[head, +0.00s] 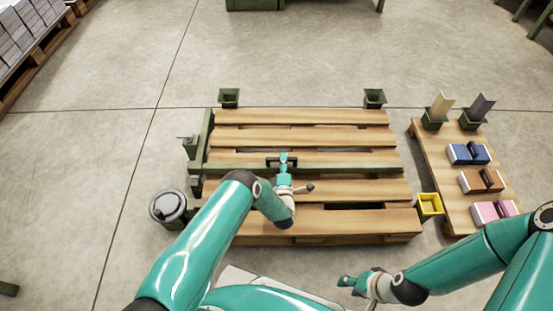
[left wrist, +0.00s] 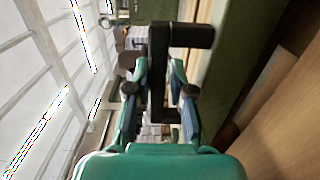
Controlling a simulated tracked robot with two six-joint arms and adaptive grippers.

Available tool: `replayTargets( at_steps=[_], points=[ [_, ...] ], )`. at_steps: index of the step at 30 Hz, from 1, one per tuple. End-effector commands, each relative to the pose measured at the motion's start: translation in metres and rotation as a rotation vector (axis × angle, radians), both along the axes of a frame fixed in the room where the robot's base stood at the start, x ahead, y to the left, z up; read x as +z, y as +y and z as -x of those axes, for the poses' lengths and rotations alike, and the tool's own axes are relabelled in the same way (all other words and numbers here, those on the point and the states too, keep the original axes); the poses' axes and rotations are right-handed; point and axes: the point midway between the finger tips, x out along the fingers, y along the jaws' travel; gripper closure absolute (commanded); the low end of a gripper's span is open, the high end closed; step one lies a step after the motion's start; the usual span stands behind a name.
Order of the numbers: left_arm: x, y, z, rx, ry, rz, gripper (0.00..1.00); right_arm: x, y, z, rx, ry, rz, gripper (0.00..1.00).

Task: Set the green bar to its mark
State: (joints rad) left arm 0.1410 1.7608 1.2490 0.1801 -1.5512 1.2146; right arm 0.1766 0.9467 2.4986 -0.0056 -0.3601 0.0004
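The long green bar (head: 345,166) lies across the wooden pallet (head: 320,228), running left to right over the slats. A black handle (left wrist: 195,36) stands out from it near its middle. My left gripper (head: 283,162) is at this handle; in the left wrist view its two fingers (left wrist: 159,70) stand one on each side of the handle's grip, with narrow gaps visible. My right gripper (head: 349,284) is apart from the bar, low in front of the pallet, and looks open and empty. I cannot make out a mark for the bar.
A green rail (head: 200,140) stands along the pallet's left edge. Green holders (head: 229,97) (head: 374,97) stand behind it. A grey canister (head: 168,208) is at left, a yellow bin (head: 429,205) at right. A side pallet (head: 431,158) carries blue, brown and pink blocks.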

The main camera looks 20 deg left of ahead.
Motion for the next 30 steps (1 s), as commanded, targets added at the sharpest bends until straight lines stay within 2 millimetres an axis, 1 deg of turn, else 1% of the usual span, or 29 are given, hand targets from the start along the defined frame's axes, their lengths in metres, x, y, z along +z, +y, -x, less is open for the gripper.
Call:
replayTargets(
  at_steps=[1, 3, 13, 17, 20, 23, 30],
  points=[
    [-0.003, -0.001, 0.002, -0.002, 0.006, 0.001, 0.7, 0.0, 0.0, 0.0, 0.0, 0.0, 0.0, 0.6],
    [-0.002, 0.002, 0.002, 0.004, 0.004, 0.0, 0.58, 0.0, 0.0, 0.0, 0.0, 0.0, 0.0, 0.6],
    [0.0, 0.009, 0.002, 0.018, -0.002, 0.0, 0.58, 0.0, 0.0, 0.0, 0.0, 0.0, 0.0, 0.6],
    [0.0, 0.006, 0.008, 0.018, -0.002, 0.0, 0.58, 0.001, 0.0, 0.0, 0.0, 0.0, 0.0, 0.6],
    [0.0, 0.003, 0.019, 0.018, 0.0, 0.001, 0.58, 0.001, 0.0, 0.0, 0.0, 0.0, 0.0, 0.6],
    [-0.001, -0.003, 0.035, 0.017, 0.001, 0.001, 0.58, 0.001, 0.0, 0.0, 0.0, 0.0, 0.0, 0.6],
    [-0.002, -0.021, 0.082, 0.015, 0.003, 0.0, 0.58, 0.0, 0.0, 0.0, 0.0, 0.0, 0.0, 0.6]
  ],
)
